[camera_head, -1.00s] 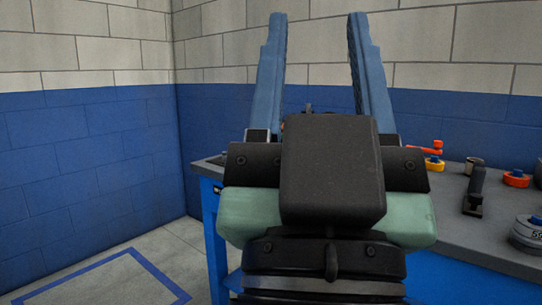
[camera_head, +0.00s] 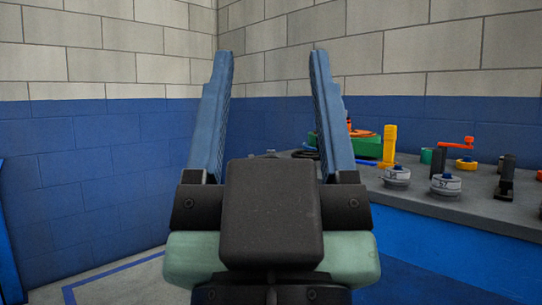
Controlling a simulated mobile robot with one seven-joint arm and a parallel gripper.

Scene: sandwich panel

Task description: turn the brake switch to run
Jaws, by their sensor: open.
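My gripper (camera_head: 271,55) is open and empty in the middle of the head view. Its two blue fingers point up, wide apart, in front of the far wall. No brake switch can be made out for sure. Small controls and parts stand on the bench to the right, apart from my gripper. Among them are a red-orange lever (camera_head: 458,144) over a yellow ring and a black upright piece (camera_head: 506,178) on a dark base. My gripper hides the left end of the bench.
The grey benchtop (camera_head: 425,200) has a blue front. Two round grey pieces with labels (camera_head: 397,177) (camera_head: 445,185) stand near its front edge. A yellow post (camera_head: 388,146) and a green block (camera_head: 362,147) stand farther left. A blue-and-block wall corner rises behind. Open floor lies left.

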